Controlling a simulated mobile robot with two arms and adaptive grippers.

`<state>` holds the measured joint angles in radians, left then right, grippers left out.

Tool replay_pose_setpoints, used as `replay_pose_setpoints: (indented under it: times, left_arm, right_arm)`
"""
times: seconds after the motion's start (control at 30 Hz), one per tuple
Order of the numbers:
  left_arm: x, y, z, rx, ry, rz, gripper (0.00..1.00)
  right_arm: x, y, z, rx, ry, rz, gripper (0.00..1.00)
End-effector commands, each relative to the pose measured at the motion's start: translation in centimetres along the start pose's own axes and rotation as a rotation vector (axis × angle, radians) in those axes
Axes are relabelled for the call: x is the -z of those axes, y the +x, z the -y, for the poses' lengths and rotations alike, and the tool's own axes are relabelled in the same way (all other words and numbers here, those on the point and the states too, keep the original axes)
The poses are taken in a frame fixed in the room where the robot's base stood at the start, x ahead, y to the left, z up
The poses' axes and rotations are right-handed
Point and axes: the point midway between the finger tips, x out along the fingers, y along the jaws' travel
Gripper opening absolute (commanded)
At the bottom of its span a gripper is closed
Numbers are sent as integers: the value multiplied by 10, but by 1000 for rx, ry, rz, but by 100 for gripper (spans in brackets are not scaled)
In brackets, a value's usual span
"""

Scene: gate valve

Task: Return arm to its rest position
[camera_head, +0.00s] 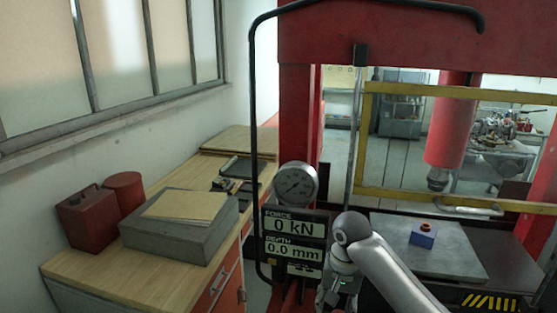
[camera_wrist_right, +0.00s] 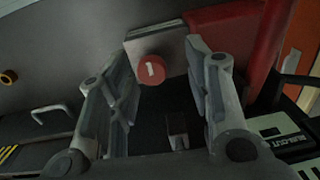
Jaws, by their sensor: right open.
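My right arm (camera_head: 385,265) reaches in from the lower right in the head view, its pale rounded joint in front of the red press frame. My right gripper (camera_wrist_right: 160,105) is open in the right wrist view, its two grey fingers wide apart with nothing held. Between and beyond the fingers is a round red knob marked 1 (camera_wrist_right: 151,69), in front of a grey plate. I cannot tell its exact distance from the fingers. In the head view the right gripper is low beside the display, partly hidden by my arm. My left gripper is not in view.
A red press (camera_head: 297,110) with a dial gauge (camera_head: 296,184) and a display reading 0 kN and 0.0 mm (camera_head: 291,249) stands close to my arm. A yellow guard frame (camera_head: 366,140) and a blue block (camera_head: 423,238) are right. A wooden bench (camera_head: 80,272) is left.

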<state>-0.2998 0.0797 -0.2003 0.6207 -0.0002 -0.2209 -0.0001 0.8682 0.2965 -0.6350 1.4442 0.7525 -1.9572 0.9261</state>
Motion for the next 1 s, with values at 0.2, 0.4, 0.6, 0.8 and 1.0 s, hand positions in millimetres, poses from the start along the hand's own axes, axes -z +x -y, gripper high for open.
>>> replay_pose_setpoints:
  times: [0.2, 0.4, 0.6, 0.8, 1.0]
  left_arm:
    - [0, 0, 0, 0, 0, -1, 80]
    - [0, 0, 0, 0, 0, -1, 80]
    - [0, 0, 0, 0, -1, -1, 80]
    - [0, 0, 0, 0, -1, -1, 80]
    - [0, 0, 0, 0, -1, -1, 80]
  right_arm:
    - [-64, 68, 5, 90, -181, -20, 46]
    - [-119, 106, -7, 156, -293, -73, 46]
    - [-173, 126, -36, 179, -365, -145, 46]
    - [-217, 129, -78, 140, -409, -216, 46]
    - [-244, 123, -112, 82, -437, -256, 46]
